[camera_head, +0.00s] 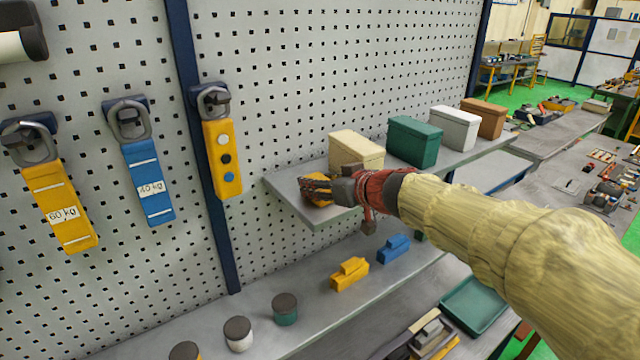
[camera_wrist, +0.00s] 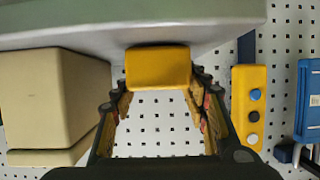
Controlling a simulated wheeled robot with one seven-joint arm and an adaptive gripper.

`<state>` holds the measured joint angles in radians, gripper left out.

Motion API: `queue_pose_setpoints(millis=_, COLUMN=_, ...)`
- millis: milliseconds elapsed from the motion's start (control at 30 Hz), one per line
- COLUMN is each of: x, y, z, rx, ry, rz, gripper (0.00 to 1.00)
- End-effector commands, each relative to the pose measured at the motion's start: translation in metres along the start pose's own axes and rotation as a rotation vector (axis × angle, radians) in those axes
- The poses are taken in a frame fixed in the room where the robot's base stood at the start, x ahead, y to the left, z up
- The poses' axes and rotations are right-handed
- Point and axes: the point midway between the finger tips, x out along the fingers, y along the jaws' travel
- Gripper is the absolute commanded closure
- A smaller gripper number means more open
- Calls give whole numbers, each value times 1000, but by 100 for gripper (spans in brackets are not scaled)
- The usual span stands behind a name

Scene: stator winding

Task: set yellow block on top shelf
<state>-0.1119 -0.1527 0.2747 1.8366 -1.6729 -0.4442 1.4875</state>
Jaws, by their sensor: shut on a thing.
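A yellow block (camera_head: 313,199) is at the left end of the top shelf (camera_head: 286,184), left of a cream box (camera_head: 356,150). My gripper (camera_head: 318,189) is shut on it, reaching in from the right and hiding part of it. In the wrist view the yellow block (camera_wrist: 158,68) sits between my fingertips (camera_wrist: 160,85), against the grey shelf (camera_wrist: 60,28). I cannot tell whether it rests on the shelf or is slightly above it. Another yellow piece (camera_head: 349,275) lies on the lower shelf.
Green (camera_head: 413,141), white (camera_head: 453,128) and brown (camera_head: 483,118) boxes stand farther along the top shelf. A blue piece (camera_head: 393,249) and several round jars share the lower shelf. Straps and a yellow button box (camera_head: 222,158) hang on the pegboard. The shelf's left corner is clear.

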Motion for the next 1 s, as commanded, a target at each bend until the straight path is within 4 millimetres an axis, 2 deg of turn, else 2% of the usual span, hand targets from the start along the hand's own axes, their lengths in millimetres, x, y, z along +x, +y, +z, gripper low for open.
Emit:
queue_pose_setpoints(millis=67, x=1, y=0, z=2, rx=0, ry=0, rz=0, gripper=86)
queue_pose_setpoints(millis=100, x=1, y=0, z=3, rx=0, ry=-1, rz=0, gripper=54)
queue_pose_setpoints(millis=400, x=1, y=0, z=3, rx=0, ry=-1, rz=0, gripper=37)
queue_pose_setpoints(millis=767, x=0, y=0, z=-1, rx=0, ry=0, rz=0, gripper=37)
queue_pose_setpoints(millis=867, x=-11, y=0, z=-2, rx=0, ry=1, rz=2, gripper=37)
queue_pose_setpoints(millis=1000, x=-36, y=1, z=-2, rx=0, ry=2, rz=3, gripper=37)
